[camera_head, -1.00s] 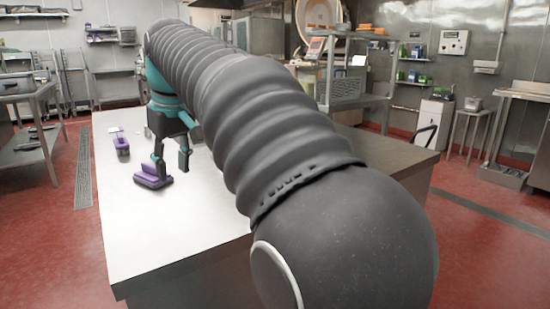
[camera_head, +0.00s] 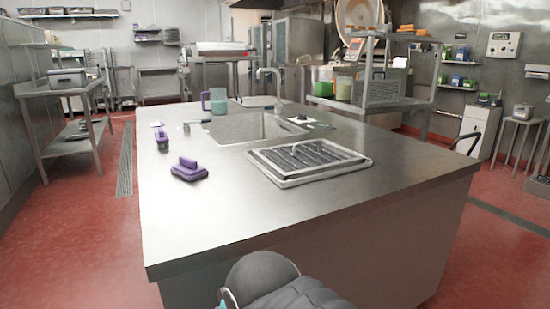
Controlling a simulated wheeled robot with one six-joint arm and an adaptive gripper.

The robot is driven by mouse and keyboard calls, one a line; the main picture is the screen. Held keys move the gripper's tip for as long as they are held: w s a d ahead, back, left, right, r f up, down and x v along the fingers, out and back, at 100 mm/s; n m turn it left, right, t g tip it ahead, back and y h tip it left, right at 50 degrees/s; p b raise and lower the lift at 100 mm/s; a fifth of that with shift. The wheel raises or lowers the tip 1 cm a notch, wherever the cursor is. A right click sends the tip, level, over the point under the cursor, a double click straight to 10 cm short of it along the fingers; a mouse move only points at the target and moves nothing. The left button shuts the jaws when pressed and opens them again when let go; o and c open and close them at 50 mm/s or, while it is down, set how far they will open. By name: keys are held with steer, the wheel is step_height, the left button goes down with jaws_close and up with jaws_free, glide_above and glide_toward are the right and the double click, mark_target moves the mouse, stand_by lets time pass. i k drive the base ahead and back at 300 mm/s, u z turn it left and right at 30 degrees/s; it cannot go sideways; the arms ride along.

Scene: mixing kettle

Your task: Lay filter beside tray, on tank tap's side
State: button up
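A dark slatted panel with a bright metal frame, which looks like the filter (camera_head: 322,154), lies flat on the steel island, right of centre. A shallow rim (camera_head: 288,182) shows around it; I cannot tell whether this is a separate tray under it. The sink tank (camera_head: 225,132) is set into the island behind and left of the panel. A tall curved tap (camera_head: 258,84) rises at the tank's far side. My gripper is out of view; only a dark part of my arm shows at the bottom edge.
A purple scrubber (camera_head: 189,170) and another purple tool (camera_head: 161,138) lie on the left of the island top (camera_head: 230,220). A purple-handled jug (camera_head: 215,101) stands behind them. The front of the island top is clear.

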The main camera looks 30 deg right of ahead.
mark_target(394, 146)
steer(key=u, duration=2.05)
steer(key=k, duration=1.3)
steer(key=z, duration=2.3)
